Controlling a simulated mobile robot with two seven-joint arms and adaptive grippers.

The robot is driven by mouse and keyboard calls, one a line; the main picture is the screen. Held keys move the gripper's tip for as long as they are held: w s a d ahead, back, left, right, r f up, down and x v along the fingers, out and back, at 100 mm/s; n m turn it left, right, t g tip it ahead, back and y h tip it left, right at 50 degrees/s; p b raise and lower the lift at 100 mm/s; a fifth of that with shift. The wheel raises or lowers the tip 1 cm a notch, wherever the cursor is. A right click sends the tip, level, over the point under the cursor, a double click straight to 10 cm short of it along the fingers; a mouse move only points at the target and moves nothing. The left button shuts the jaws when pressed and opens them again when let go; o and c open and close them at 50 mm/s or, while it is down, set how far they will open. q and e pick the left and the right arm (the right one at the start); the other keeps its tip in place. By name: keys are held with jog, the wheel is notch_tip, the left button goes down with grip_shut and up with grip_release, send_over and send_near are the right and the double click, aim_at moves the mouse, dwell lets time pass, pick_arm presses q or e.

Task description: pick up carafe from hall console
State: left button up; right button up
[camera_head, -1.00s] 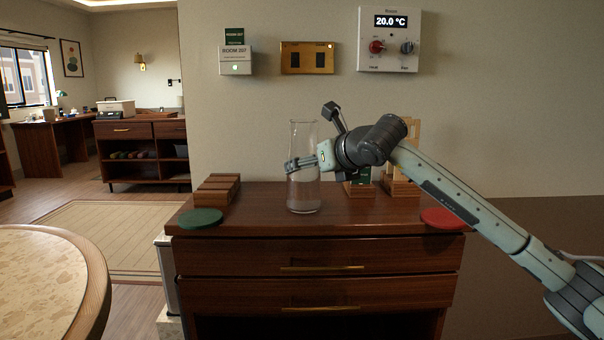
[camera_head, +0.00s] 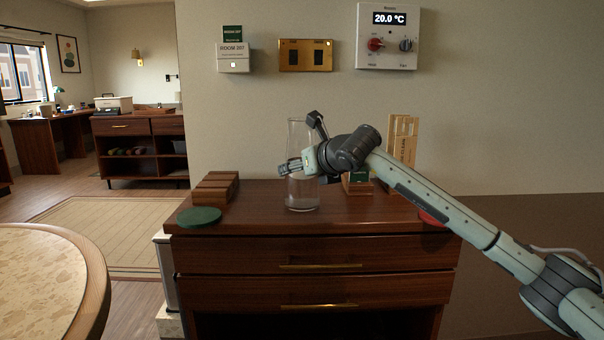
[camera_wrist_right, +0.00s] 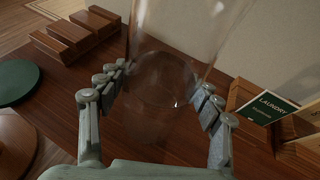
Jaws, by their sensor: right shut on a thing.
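The clear glass carafe (camera_head: 303,196) stands upright on the wooden hall console (camera_head: 255,223), near the middle of its top. It fills the centre of the right wrist view (camera_wrist_right: 165,80), with the console's brown top below it. My right gripper (camera_head: 296,168) comes in from the right and is shut on the carafe at about mid height. In the right wrist view its fingers (camera_wrist_right: 160,92) lie on both sides of the glass. In the head view the carafe's base appears to rest on the console. My left gripper is not in view.
A stepped wooden rack (camera_head: 215,188) and a green disc (camera_head: 199,216) lie left of the carafe. A red disc (camera_head: 432,217) lies at the right, partly behind my arm. A green sign (camera_wrist_right: 268,108) in a wooden holder stands close to the right of the gripper.

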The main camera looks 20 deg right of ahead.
jog(key=c, duration=0.7)
jog(key=shift+r, duration=0.15)
jog(key=shift+c, duration=0.8)
jog(key=shift+r, duration=0.15)
